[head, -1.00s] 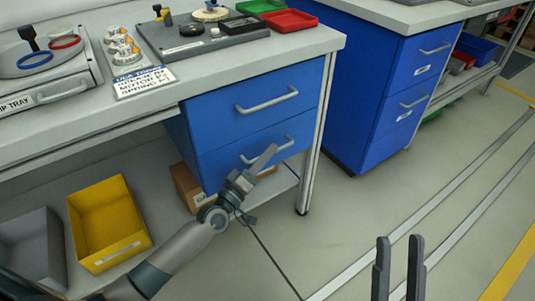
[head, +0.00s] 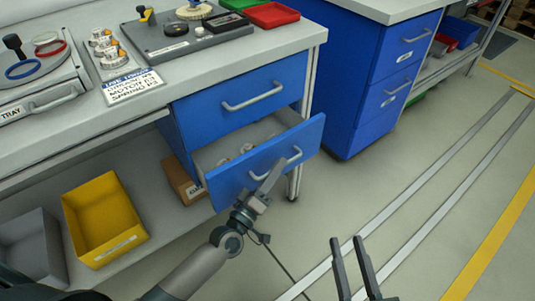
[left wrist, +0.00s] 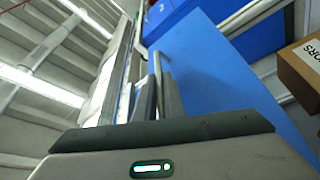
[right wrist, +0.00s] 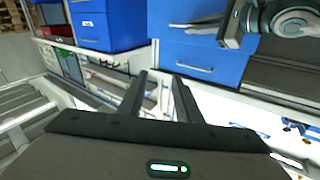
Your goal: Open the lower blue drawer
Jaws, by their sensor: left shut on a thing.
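The lower blue drawer (head: 240,187) under the workbench stands part-way out, and its light interior with several small parts (head: 246,148) shows. My left gripper (head: 269,179) is shut on the grey handle (head: 291,160) of that drawer. The left wrist view shows the blue drawer front (left wrist: 215,90) close beside the left fingers. The upper blue drawer (head: 238,92) above it is closed. My right gripper (head: 349,241) is open and empty over the floor, apart from the drawer; its spread fingers also show in the right wrist view (right wrist: 160,78).
A second blue cabinet (head: 350,95) stands to the right. A yellow bin (head: 105,218), a grey bin (head: 32,245) and a cardboard box (head: 180,180) sit on the shelf under the bench. The floor in front of the drawer and to the right is clear.

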